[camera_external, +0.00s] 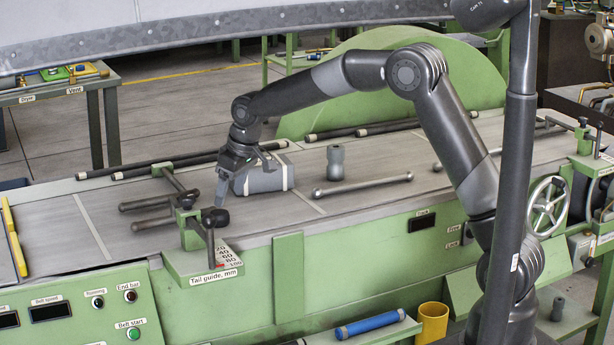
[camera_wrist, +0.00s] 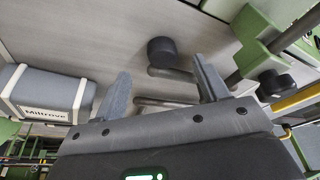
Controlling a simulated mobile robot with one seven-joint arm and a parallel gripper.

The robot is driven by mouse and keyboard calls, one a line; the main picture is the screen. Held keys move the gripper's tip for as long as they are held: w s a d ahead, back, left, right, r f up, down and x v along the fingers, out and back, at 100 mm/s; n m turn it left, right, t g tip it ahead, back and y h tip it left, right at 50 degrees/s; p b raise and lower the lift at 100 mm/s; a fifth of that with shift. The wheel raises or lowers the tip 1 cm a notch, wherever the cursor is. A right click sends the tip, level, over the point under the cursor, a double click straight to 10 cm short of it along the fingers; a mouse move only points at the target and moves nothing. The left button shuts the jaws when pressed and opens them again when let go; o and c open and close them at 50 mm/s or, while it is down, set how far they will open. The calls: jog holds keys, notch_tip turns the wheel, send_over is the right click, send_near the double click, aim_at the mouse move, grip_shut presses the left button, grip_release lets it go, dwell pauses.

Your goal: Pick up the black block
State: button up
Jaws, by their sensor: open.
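The most block-like thing is a dark grey case with pale end bands (camera_external: 263,180), lying on the conveyor belt. In the wrist view the case (camera_wrist: 48,93) is at the left, lettered "Miltrove". My gripper (camera_external: 245,186) is open and empty, low over the belt and at the case's left end in the external view. In the wrist view my gripper (camera_wrist: 161,70) has its fingers apart, with the case outside them to the left. Contact with the case cannot be told.
A dark round knob (camera_wrist: 162,50) shows between the fingertips in the wrist view.

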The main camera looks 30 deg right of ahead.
aim_at(220, 212)
jog(key=x, duration=0.7)
jog(key=shift+w+a+r, duration=0.15)
jog(key=shift+w+a, duration=0.1)
jog(key=shift+a, duration=0.1)
jog(key=c, duration=1.1)
